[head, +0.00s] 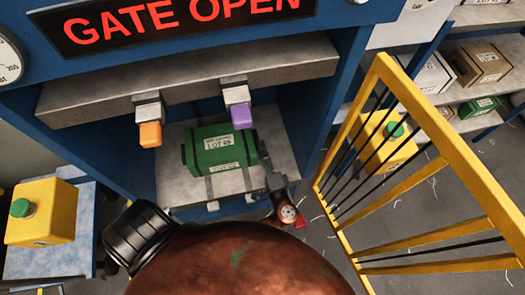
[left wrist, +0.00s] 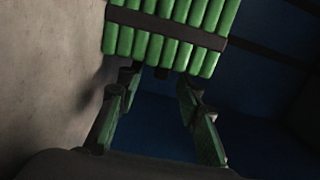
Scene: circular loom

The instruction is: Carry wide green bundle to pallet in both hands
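The wide green bundle (head: 221,150), with a white label and dark straps, lies on the grey bed (head: 175,188) inside the blue machine. Its rod ends and a dark strap also show in the left wrist view (left wrist: 170,35). My left gripper (head: 268,178) is at the bundle's right end in the head view. In the left wrist view its two fingers (left wrist: 160,85) stand apart with nothing held between them, just short of the rod ends. Whether a finger touches the bundle cannot be told. My right gripper is not in view. No pallet can be made out.
An orange block (head: 150,134) and a purple block (head: 240,117) hang above the bed. A lit sign (head: 180,22) reads GATE OPEN. A yellow barred gate (head: 400,150) stands at right, with shelves (head: 500,50) behind. A yellow green-button box (head: 42,213) is at left.

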